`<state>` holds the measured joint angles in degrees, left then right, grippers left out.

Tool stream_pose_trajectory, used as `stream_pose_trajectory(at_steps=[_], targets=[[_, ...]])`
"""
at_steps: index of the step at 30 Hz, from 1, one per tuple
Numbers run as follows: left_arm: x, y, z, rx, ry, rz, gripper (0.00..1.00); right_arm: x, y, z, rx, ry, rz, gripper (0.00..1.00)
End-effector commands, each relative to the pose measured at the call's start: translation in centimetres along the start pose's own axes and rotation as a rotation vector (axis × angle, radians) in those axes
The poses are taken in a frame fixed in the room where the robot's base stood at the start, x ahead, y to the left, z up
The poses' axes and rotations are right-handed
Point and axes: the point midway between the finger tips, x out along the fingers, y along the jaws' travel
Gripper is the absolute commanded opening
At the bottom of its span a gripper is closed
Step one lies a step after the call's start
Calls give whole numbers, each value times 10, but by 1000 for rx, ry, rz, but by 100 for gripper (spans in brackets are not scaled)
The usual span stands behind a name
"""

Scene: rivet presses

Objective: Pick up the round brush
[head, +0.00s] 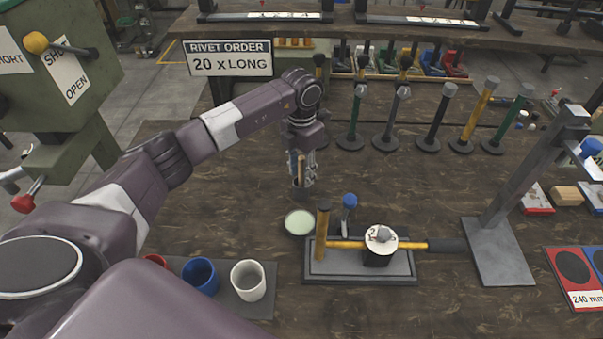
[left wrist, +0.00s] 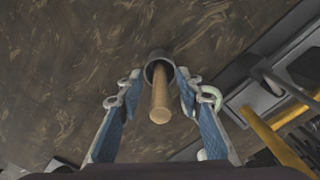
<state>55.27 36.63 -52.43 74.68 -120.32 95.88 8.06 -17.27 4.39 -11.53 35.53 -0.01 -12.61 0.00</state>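A light wooden handle, apparently the round brush (head: 301,166), stands roughly upright with its lower end in a dark round cup or collar; I cannot tell which. In the left wrist view the handle (left wrist: 160,102) points toward the camera, with the dark ring (left wrist: 158,60) around its far end. My left gripper (head: 303,172) is lowered over the handle. In the left wrist view its blue-padded fingers (left wrist: 160,98) are spread on either side of the handle, with gaps on both sides. The brush's bristles are hidden. My right gripper is not in view.
A pale green dish (head: 299,222) sits just in front of the gripper. A fixture (head: 330,265) with a yellow-handled hammer (head: 345,244) lies to its right. Several upright rods on round bases (head: 385,142) stand behind. Blue (head: 201,276) and white (head: 248,280) cups stand front left.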

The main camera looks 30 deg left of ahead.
Motion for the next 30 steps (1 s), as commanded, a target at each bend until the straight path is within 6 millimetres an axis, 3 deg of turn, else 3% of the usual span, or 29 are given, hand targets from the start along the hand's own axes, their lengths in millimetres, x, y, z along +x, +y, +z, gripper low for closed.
stream_pose_trajectory(at_steps=[9,19,30], targets=[[9,0,0,0,-1,0,33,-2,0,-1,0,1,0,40],[9,0,0,0,-1,0,0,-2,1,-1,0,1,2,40],[6,0,0,0,-2,1,0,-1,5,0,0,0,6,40]])
